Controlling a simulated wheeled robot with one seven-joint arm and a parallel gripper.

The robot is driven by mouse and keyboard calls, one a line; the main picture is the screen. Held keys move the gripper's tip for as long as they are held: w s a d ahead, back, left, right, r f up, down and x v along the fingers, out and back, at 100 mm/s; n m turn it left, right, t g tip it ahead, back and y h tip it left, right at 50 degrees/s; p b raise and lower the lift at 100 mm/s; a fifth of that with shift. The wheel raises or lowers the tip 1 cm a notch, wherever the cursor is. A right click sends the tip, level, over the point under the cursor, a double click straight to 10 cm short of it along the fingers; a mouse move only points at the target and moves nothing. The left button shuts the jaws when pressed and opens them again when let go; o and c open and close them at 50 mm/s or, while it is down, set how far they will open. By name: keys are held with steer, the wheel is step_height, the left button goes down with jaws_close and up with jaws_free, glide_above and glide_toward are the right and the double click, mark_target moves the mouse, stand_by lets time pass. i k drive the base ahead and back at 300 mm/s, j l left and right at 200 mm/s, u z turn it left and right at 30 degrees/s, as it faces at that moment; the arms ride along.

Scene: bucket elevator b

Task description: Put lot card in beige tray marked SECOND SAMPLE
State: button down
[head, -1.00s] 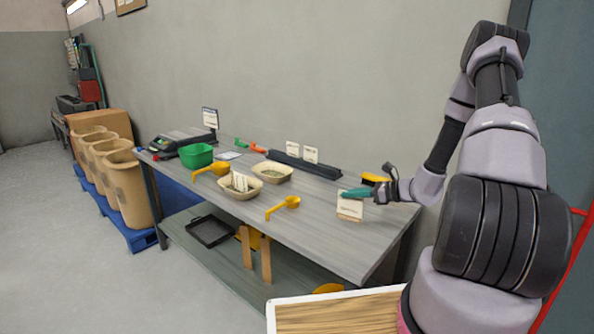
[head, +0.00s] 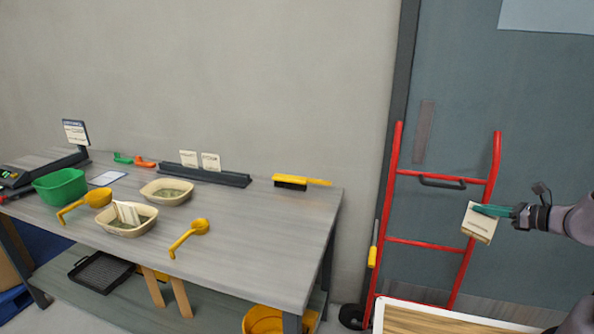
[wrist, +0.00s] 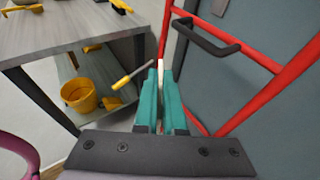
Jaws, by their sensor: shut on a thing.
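My gripper (head: 494,211), with teal fingers, is shut on a cream card (head: 479,223) with a tan lower edge. It holds the card up at the right, in front of a red hand truck and clear of the table. In the wrist view the card (wrist: 160,73) shows edge-on between the fingers (wrist: 159,95). Two beige trays stand on the grey table: a front one (head: 134,231) with pale cards standing in it, and one behind it (head: 149,194) with greenish contents. I cannot read a SECOND SAMPLE mark on either.
The table (head: 260,230) also bears a green bowl (head: 60,188), yellow scoops (head: 200,227), a yellow brush (head: 302,181) and a dark rail (head: 225,177) with two small cards. The red hand truck (head: 440,245) stands right of the table. The table's right half is mostly clear.

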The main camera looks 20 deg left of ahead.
mark_target(168, 193)
steer(key=j+z, duration=0.1)
steer(key=z, duration=0.3)
steer(key=k+z, duration=0.1)
steer(key=z, duration=0.35)
steer(key=k+j+z, duration=0.1)
steer(key=z, duration=0.3)
steer(key=k+z, duration=0.1)
steer(key=z, duration=0.3)
steer(key=k+j+z, duration=0.15)
steer(key=k+z, duration=0.25)
steer(key=k, duration=0.15)
steer(key=k+z, duration=0.35)
steer(key=k, duration=0.2)
steer(key=k+l+z, duration=0.2)
steer(key=k+z, duration=0.2)
steer(key=k, duration=1.75)
steer(key=k+j+u, duration=0.15)
steer(key=k+u, duration=0.25)
steer(key=k+j+u, duration=0.45)
steer(key=k+l+u, duration=0.1)
steer(key=u, duration=1.5)
steer(key=i, duration=1)
